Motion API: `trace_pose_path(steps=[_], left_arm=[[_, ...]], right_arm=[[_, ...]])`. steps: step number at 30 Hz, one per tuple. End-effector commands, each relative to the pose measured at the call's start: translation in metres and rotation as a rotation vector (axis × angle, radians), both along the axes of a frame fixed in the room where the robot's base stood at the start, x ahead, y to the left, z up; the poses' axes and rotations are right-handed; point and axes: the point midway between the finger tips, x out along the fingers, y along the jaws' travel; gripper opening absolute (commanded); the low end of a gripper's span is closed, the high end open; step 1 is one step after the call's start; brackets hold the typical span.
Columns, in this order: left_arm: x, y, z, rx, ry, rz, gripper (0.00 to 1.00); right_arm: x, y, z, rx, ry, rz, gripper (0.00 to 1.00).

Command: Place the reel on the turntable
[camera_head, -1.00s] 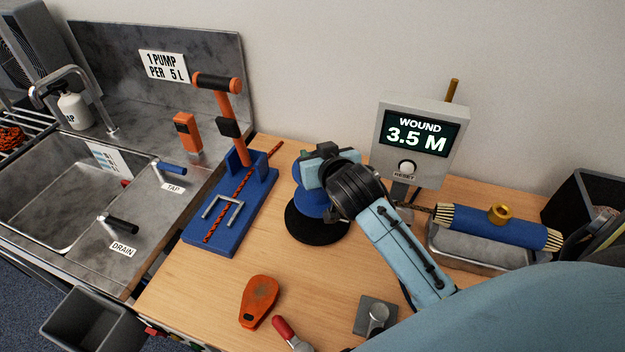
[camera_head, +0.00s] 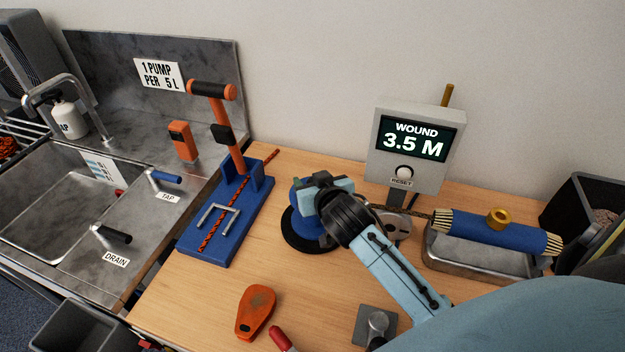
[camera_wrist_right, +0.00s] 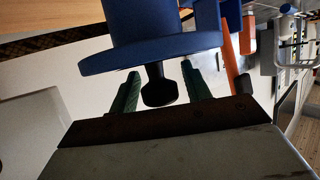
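The blue reel (camera_head: 301,215) sits low over the black round turntable (camera_head: 299,243), left of the wall display; it looks seated on it, though my gripper covers much of its top. My right gripper (camera_head: 320,188) is directly above the reel, pointing down. In the right wrist view the reel (camera_wrist_right: 155,35) shows its blue flange and a black knob (camera_wrist_right: 158,88). The green fingers of my right gripper (camera_wrist_right: 160,85) stand on both sides of the knob, with narrow gaps visible, so it looks open. My left gripper is not in view.
A blue stand with orange rope (camera_head: 226,215) is left of the turntable. A display box (camera_head: 411,145) reads "WOUND 3.5 M". A blue roller (camera_head: 495,228) over a metal tray lies right.

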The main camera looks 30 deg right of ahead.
Motion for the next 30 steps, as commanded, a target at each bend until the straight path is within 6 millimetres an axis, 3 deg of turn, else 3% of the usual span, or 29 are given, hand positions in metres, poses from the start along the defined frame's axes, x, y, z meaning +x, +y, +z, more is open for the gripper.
trace_pose_path(steps=[13, 30], left_arm=[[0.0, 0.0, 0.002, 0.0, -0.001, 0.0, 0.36], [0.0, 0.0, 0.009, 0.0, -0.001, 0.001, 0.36]], right_arm=[[-0.006, 0.002, 0.006, 0.0, 0.0, 0.001, 0.53], [-0.099, 0.021, 0.044, 0.0, 0.001, 0.0, 0.53]])
